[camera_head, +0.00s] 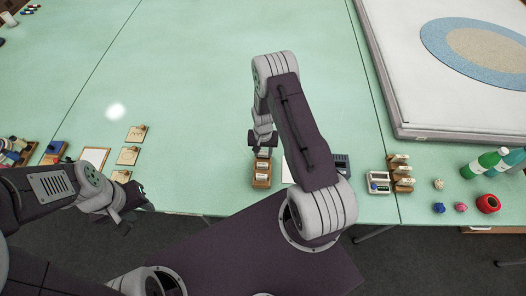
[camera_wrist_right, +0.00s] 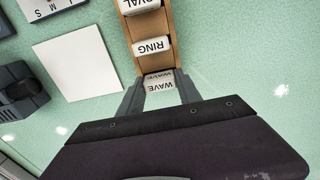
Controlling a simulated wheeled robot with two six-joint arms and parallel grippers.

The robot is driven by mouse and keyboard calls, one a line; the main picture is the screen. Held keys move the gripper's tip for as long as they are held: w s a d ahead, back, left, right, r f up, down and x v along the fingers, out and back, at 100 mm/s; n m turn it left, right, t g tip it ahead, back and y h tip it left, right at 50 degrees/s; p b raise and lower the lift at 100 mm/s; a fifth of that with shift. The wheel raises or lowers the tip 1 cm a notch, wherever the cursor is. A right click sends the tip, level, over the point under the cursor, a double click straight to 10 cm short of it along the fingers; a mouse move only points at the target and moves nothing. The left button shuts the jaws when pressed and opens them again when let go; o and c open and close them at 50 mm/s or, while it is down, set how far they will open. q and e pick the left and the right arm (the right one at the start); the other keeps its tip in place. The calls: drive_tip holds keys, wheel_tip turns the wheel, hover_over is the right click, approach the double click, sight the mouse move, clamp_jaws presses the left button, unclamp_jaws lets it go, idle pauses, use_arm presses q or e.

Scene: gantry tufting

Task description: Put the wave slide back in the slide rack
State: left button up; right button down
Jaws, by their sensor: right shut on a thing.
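The wave slide (camera_wrist_right: 160,85) is a small white block marked WAVE, held between the fingertips of my right gripper (camera_wrist_right: 158,92) in the right wrist view. It is at the near end of the wooden slide rack (camera_wrist_right: 174,62), in line with the ring slide (camera_wrist_right: 152,46) and the oval slide (camera_wrist_right: 138,5). I cannot tell whether it is seated in the rack. In the head view my right gripper (camera_head: 262,141) is over the far end of the rack (camera_head: 262,184) and hides the wave slide. My left gripper (camera_head: 132,200) is near the table's front edge, away from the rack.
A white square sheet (camera_wrist_right: 76,63) and a dark device (camera_wrist_right: 18,92) lie beside the rack. The table (camera_head: 200,80) behind the rack is clear.

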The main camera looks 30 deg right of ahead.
drive_tip(key=shift+d+f, duration=0.1)
drive_tip(key=shift+f, duration=0.25)
drive_tip(key=c, duration=0.7)
unclamp_jaws()
drive_tip(key=shift+c, duration=0.2)
wheel_tip(320, 180, up, 9)
drive_tip(key=shift+r+b, duration=0.1)
drive_tip(key=shift+b, duration=0.95)
